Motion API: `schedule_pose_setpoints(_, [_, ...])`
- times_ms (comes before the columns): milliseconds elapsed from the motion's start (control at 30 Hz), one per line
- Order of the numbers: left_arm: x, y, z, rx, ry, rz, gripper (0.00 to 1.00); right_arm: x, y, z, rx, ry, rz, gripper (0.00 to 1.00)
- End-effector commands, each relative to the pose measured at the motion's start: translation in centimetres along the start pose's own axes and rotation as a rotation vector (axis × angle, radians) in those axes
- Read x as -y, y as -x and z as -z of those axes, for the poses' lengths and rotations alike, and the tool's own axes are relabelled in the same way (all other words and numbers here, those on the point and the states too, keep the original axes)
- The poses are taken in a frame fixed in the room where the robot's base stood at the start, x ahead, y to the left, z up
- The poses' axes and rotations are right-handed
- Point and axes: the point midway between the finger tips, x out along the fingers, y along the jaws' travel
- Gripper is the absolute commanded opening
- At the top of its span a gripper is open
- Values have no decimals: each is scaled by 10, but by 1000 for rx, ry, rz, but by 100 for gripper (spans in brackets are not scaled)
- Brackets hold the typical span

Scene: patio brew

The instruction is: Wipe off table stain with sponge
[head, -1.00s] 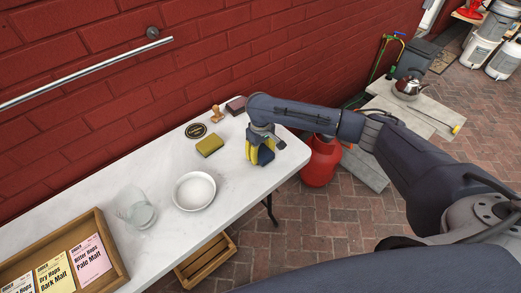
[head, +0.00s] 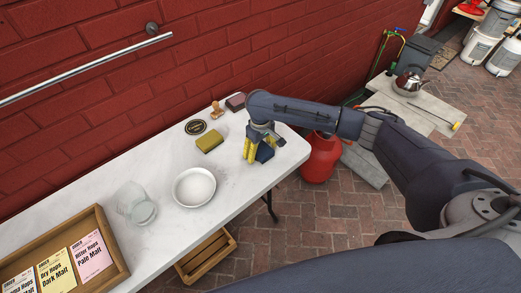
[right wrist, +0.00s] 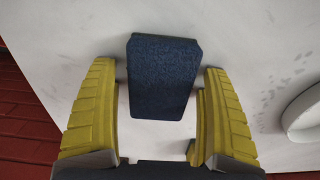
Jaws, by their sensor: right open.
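My right gripper (head: 257,155) has yellow ridged fingers and is open, low over the white table near its right end. In the right wrist view a dark blue block (right wrist: 162,78), which could be a sponge, lies between the fingers with a gap on each side. The block also shows in the head view (head: 265,153). A yellow-green sponge-like block (head: 210,142) lies on the table left of the gripper. Faint grey spots (right wrist: 268,98), possibly the stain, show on the tabletop in the right wrist view. My left gripper is not in view.
A white bowl (head: 194,187), a clear glass (head: 135,203) and a wooden tray (head: 117,262) of labelled cards stand to the left on the table (head: 165,160). A round black coaster (head: 195,127), a wooden stamp (head: 217,109) and a dark red block (head: 235,101) sit near the brick wall.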

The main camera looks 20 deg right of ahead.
Motion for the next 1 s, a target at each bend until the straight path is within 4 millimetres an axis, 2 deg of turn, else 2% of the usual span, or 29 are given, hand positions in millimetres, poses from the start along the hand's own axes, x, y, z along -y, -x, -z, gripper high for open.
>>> schedule_pose_setpoints(967, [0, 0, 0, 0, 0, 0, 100, 0, 9, 0, 0, 0, 0, 82])
schedule_pose_setpoints(1000, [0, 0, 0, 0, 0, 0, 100, 0, 9, 0, 0, 0, 0, 78])
